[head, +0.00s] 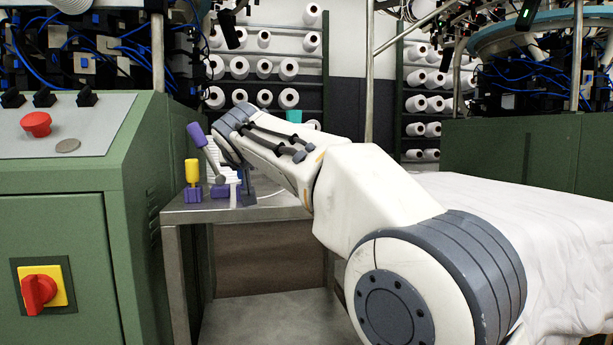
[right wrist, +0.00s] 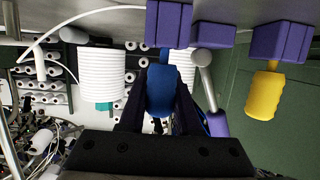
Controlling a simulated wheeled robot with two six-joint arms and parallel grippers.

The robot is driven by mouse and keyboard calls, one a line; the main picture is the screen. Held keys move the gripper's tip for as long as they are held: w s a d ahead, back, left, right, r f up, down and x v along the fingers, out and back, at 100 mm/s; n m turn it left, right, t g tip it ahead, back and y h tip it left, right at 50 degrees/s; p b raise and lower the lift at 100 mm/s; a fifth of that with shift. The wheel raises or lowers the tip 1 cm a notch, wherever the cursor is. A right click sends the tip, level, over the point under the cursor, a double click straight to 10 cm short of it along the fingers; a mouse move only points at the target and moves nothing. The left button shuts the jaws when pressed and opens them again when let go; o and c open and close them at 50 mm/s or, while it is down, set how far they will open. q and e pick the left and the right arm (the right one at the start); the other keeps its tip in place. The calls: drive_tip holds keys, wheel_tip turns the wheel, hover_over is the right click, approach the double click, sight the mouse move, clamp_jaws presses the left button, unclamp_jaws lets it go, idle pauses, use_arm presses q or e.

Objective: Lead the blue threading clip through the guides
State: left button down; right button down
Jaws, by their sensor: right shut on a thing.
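The blue threading clip (right wrist: 160,92) is between the dark fingers of my right gripper (right wrist: 160,80), which is shut on it. In the right wrist view the scene hangs upside down. The clip's narrow end points at a purple block (right wrist: 168,22); I cannot tell whether they touch. Beside it are a smaller purple block (right wrist: 213,35) and a grey lever (right wrist: 207,85) with a purple handle (right wrist: 218,124). In the head view my right arm hides the gripper and clip; the lever's purple handle (head: 196,134) shows left of the arm. My left gripper is not in view.
A yellow knob (right wrist: 265,95) on a purple base (right wrist: 283,42) stands beside the lever, at the left of the metal table (head: 180,216). A white ribbed spool (right wrist: 102,75) and a white thread (right wrist: 85,12) are close by. A green cabinet (head: 70,240) stands left.

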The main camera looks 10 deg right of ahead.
drive_tip(key=shift+f, duration=0.2)
idle(0.4)
drive_tip(key=c, duration=0.5)
unclamp_jaws()
drive_tip(key=v, duration=1)
drive_tip(key=shift+s+r, duration=0.1)
drive_tip(key=shift+s, duration=0.1)
drive_tip(key=shift+d, duration=0.1)
